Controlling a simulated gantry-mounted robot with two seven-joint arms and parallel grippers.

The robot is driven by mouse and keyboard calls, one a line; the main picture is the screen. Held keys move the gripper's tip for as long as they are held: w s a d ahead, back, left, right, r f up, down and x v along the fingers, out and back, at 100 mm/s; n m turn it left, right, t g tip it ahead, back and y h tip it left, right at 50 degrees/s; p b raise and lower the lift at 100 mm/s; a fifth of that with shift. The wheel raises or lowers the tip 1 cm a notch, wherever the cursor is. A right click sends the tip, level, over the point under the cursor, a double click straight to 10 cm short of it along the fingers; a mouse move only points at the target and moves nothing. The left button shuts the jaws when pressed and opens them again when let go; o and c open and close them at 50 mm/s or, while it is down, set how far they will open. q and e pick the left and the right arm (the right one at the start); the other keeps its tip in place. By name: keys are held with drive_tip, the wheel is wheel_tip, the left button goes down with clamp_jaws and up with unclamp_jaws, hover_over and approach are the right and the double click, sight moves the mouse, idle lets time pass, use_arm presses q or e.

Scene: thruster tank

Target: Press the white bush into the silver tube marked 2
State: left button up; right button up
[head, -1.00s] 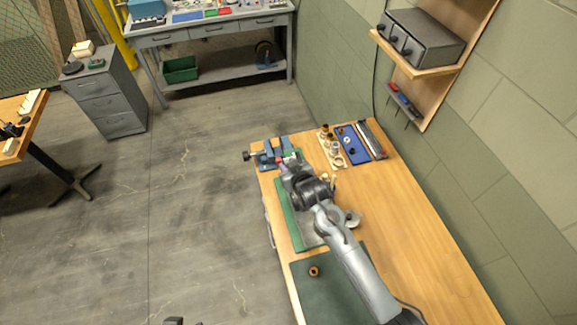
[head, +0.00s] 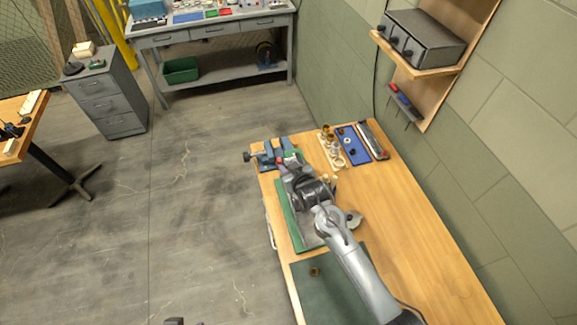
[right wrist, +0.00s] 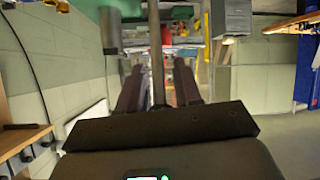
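My right gripper (head: 279,161) is over the front of the bench, close to the blue vise (head: 265,156). In the right wrist view its two fingers (right wrist: 159,75) stand apart, with a dark upright bar showing between them; I cannot tell whether the bar is touched or behind. Small pale parts stand in a cream holder (head: 337,161); which one is the white bush is too small to tell. The silver tube marked 2 cannot be made out. A dark tip at the bottom edge (head: 174,321) may be my left gripper; its state is unclear.
A blue tray (head: 358,155) with small parts and a grey tray (head: 373,137) lie beside the cream holder. A brass ring (head: 315,272) sits on the dark green mat (head: 335,293). The wooden bench (head: 420,235) is clear on the right.

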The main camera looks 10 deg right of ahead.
drive_tip(key=o, duration=0.3)
drive_tip(key=shift+s+d+f, duration=0.2)
drive_tip(key=shift+d+f, duration=0.05)
drive_tip(key=shift+f, duration=0.2)
drive_tip(key=shift+w+a+r, duration=0.1)
drive_tip(key=shift+a+r, duration=0.05)
drive_tip(key=shift+r, duration=0.1)
drive_tip(key=b+v, duration=0.1)
drive_tip(key=v, duration=0.9)
drive_tip(key=shift+s, duration=0.35)
drive_tip(key=shift+r, duration=0.15)
